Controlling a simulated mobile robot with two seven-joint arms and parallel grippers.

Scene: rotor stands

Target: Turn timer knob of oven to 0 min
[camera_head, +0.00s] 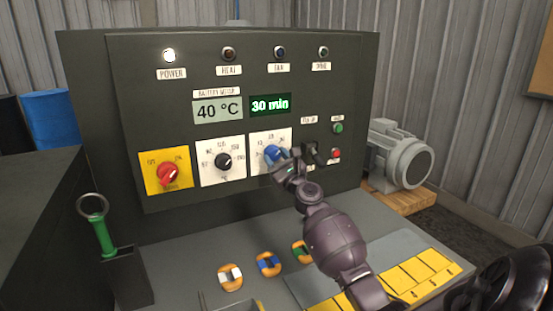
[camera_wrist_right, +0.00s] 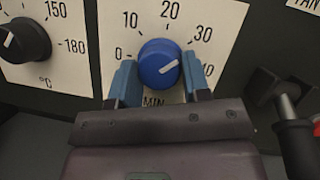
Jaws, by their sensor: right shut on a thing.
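The blue timer knob (camera_head: 272,153) sits on a white MIN dial plate (camera_head: 258,138) on the dark oven panel. In the right wrist view the blue knob (camera_wrist_right: 158,64) has a white pointer line aimed up and right, toward the 30 side of the scale. The green timer display (camera_head: 270,104) reads 30 min. My right gripper (camera_head: 280,159) is at the knob; in the wrist view its blue fingers (camera_wrist_right: 160,80) are on the knob's left and right sides, shut on it. My left gripper is not in view.
A black temperature knob (camera_head: 223,161) and a red knob (camera_head: 168,173) on a yellow plate are to the left. A black lever handle (camera_head: 316,153) is close on the right. A green-handled tool (camera_head: 102,232) stands at left. A grey motor (camera_head: 400,155) is at right.

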